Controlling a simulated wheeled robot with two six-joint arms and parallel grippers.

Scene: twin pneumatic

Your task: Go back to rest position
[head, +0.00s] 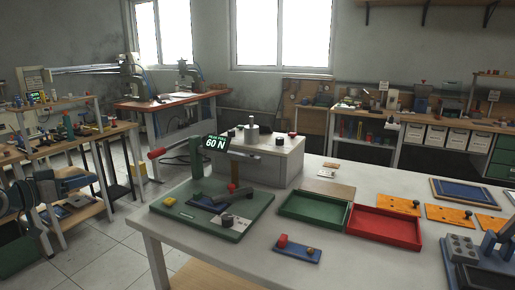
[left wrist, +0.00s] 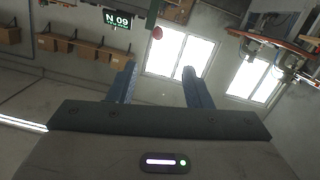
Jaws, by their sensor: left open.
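My left gripper (head: 78,183) is at the left edge of the head view, left of the table and apart from everything on it. In the left wrist view its two blue fingers (left wrist: 160,84) stand apart with nothing between them. The wrist view is upside down and shows windows and wall behind the fingers. My right gripper does not show clearly in either view.
The white table (head: 290,240) carries a green press board (head: 180,214) with a red-handled lever, a "60 N" display (head: 215,142), a grey box (head: 265,165), green (head: 312,222) and red (head: 385,240) trays, and orange plates (head: 448,213). Side benches stand behind my left gripper.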

